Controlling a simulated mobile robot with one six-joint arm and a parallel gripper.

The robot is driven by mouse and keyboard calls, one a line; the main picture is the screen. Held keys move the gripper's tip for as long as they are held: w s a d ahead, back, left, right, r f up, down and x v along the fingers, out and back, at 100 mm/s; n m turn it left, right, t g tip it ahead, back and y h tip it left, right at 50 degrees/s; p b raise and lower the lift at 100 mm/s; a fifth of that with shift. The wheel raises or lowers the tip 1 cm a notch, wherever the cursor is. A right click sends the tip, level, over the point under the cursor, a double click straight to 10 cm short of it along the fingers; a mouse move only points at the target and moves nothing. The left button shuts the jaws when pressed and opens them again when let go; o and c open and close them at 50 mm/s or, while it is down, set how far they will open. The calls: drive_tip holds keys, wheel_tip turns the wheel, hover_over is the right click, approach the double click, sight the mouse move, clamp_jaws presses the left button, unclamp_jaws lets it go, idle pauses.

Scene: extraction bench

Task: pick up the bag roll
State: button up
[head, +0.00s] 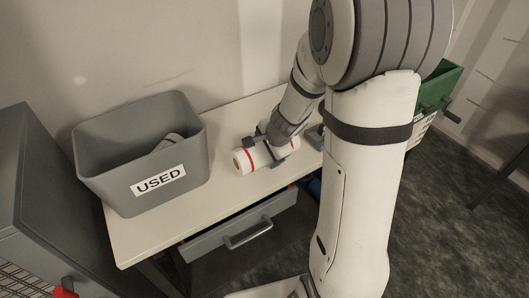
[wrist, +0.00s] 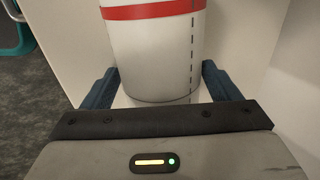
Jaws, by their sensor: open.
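The bag roll (head: 243,160) is white with red bands and lies on its side on the white bench top. It also shows large in the wrist view (wrist: 155,55), with one red band and a dashed line along it. My gripper (head: 267,143) is over the roll. In the wrist view my gripper (wrist: 160,88) is open, with one dark blue finger on each side of the roll. I cannot tell whether either finger touches it. My arm hides part of the roll in the head view.
A grey drawer (head: 240,228) sits under the bench. A green container (head: 438,84) is at the right. The bench top between bin and roll is clear.

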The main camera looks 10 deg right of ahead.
drive_tip(key=shift+c, duration=0.3)
drive_tip(key=c, duration=0.9)
